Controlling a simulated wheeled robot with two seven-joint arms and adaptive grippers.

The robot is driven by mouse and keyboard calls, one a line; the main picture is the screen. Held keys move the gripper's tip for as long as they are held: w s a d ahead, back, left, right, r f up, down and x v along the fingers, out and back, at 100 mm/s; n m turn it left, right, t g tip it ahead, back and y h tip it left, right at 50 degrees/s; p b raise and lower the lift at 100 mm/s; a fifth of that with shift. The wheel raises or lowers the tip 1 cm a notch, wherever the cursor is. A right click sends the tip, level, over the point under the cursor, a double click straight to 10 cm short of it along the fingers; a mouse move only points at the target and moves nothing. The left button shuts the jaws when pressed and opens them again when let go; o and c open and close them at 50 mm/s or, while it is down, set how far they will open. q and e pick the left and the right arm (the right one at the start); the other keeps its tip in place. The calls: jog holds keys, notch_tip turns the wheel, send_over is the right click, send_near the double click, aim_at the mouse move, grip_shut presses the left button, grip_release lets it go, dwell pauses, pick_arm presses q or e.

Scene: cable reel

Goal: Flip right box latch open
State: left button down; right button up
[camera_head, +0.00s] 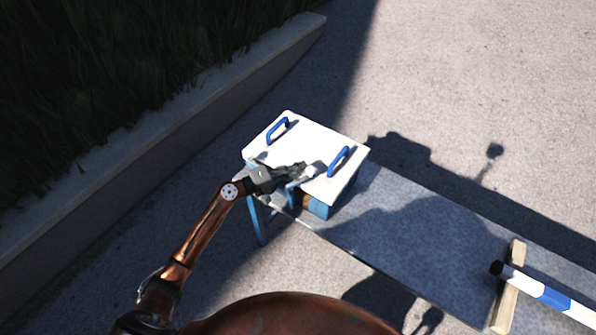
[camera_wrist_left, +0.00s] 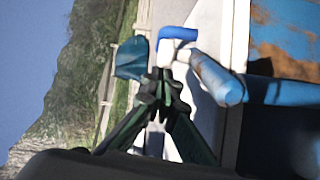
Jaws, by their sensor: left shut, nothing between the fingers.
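A box with a white lid (camera_head: 312,140) and blue, worn sides (camera_head: 318,208) stands at the far left end of a grey bench. Two blue handles (camera_head: 278,130) (camera_head: 339,161) rise from the lid. My left gripper (camera_head: 302,169) is over the near edge of the lid, left of the right handle. Its fingertips (camera_wrist_left: 160,88) are shut and empty in the left wrist view. A blue bent bar (camera_wrist_left: 218,80), which looks like a latch, lies just right of the fingertips; I cannot tell whether they touch. The gripper partly hides the lid's near edge. My right gripper is out of view.
The grey bench (camera_head: 400,220) is clear right of the box, in shadow. A blue and white striped pole (camera_head: 555,298) rests on a wooden bar (camera_head: 508,290) at the lower right. A low concrete wall (camera_head: 170,130) runs along the left beside grass.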

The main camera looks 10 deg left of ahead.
aim_at(310, 174)
pick_arm(q)
jog(key=shift+s+d+f+b, duration=0.1)
jog(key=shift+s+d+b, duration=0.1)
jog(key=shift+d+b, duration=0.3)
jog(key=shift+a+b, duration=0.1)
jog(key=shift+b, duration=0.3)
jog(key=shift+s+d+m+g+h+b, duration=0.15)
jog(key=shift+m+g+h+b, duration=0.1)
jog(key=shift+m+g+h, duration=0.2)
jog(key=shift+w+d+m+g+h+b, duration=0.1)
jog(key=shift+d+m+g+h+b, duration=0.1)
jog(key=shift+m+g+h, duration=0.25)
jog(key=shift+s+d, duration=0.2)
jog(key=shift+s, duration=0.05)
jog(key=shift+s+d+b, duration=0.65)
jog(key=shift+s+b, duration=0.1)
jog(key=shift+b, duration=0.2)
jog(key=shift+s+d+m+g+h+b, duration=0.1)
jog(key=shift+s+m+g+h+b, duration=0.15)
jog(key=shift+g, duration=0.25)
jog(key=shift+d+m+g+h+b, duration=0.1)
jog(key=shift+m+g+h, duration=0.05)
jog(key=shift+m+g, duration=0.3)
jog(key=shift+s, duration=0.2)
